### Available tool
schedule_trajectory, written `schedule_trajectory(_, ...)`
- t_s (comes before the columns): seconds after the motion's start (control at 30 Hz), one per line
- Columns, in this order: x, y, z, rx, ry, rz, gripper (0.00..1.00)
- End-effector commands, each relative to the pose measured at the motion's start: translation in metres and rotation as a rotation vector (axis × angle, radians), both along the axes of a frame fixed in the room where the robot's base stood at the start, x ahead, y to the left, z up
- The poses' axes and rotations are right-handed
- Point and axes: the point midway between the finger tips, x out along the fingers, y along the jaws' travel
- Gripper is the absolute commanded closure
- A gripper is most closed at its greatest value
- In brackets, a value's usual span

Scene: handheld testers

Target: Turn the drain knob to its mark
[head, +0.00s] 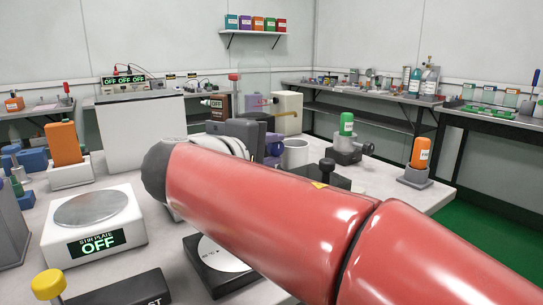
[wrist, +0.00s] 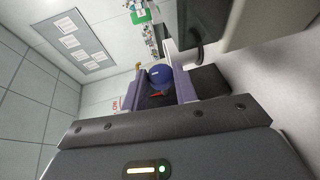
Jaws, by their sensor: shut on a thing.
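A dark blue round knob (wrist: 160,74), which I take as the drain knob, sits between the two purple fingers of my gripper (wrist: 158,90) in the wrist view. The fingers are shut on it from both sides. A small red pointer shows at its lower edge. I cannot make out the mark it turns to.
A stir plate (head: 95,220) reading OFF is at the left. A green-capped bottle (head: 346,123) and an orange bottle (head: 420,152) stand at the right. My arm covers much of the bench front.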

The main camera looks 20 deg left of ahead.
Motion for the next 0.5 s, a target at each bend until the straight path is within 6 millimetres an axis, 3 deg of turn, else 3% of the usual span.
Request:
schedule_trajectory(0.47,-0.0001,0.0001,-0.0016,-0.012,-0.009,-0.001,0.94)
schedule_trajectory(0.5,-0.0001,0.0001,-0.0016,-0.012,-0.008,-0.001,0.7)
